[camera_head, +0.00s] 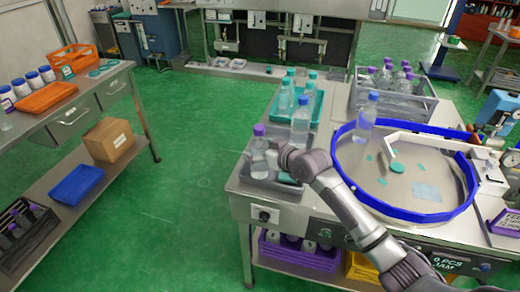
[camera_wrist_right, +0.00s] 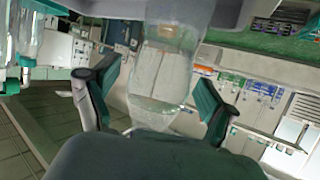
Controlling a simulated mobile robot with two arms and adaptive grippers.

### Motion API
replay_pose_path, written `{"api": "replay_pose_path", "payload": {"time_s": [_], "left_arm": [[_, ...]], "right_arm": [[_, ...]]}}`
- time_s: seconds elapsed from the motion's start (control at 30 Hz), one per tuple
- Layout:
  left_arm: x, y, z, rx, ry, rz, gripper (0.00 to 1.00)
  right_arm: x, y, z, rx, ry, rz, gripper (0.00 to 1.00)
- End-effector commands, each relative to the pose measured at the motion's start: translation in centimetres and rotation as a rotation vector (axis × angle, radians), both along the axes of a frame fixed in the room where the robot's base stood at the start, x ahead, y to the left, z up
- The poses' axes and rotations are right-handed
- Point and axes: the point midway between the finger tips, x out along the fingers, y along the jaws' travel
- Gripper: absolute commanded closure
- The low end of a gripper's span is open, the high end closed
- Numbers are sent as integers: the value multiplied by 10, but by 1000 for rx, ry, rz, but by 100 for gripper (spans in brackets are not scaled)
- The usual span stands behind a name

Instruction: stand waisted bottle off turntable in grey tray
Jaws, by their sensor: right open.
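A clear bottle with a purple cap (camera_head: 259,152) stands upright in the grey tray (camera_head: 262,185) at the table's front left corner. My right gripper (camera_head: 275,158) is low beside it, on its right. In the right wrist view a clear bottle narrowing at the middle (camera_wrist_right: 165,70) stands between the two spread fingers (camera_wrist_right: 155,100); its top is cut off. I cannot tell whether the fingers touch it. The turntable (camera_head: 405,190) has a blue rim, and a blue-capped bottle (camera_head: 365,122) stands at its back left. My left gripper is not in view.
Another blue-capped bottle (camera_head: 300,122) stands behind my gripper. A teal tray (camera_head: 316,112) with several bottles and a grey crate (camera_head: 420,105) of purple-capped bottles are farther back. A white guide arm (camera_head: 425,140) crosses the turntable. Green floor lies left of the table.

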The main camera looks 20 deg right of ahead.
Motion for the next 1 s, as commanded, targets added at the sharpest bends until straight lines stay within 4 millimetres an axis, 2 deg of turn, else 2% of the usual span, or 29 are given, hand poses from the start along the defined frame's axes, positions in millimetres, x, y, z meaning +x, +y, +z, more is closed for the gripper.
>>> {"api": "replay_pose_path", "payload": {"time_s": [0.13, 0.23, 0.6, 0.7, 0.83, 1.0], "left_arm": [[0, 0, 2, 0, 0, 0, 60], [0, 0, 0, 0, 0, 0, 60], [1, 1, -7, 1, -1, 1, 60], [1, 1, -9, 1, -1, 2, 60], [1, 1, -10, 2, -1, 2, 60], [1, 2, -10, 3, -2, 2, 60]], "right_arm": [[0, 0, 5, 0, -1, 0, 15], [-10, -5, 6, 0, -1, 0, 15], [-76, -31, 35, -4, 0, 2, 15], [-89, -37, 41, -2, 0, 0, 15], [-99, -41, 47, -1, 0, 0, 15], [-103, -42, 49, 0, 1, 1, 15]]}}
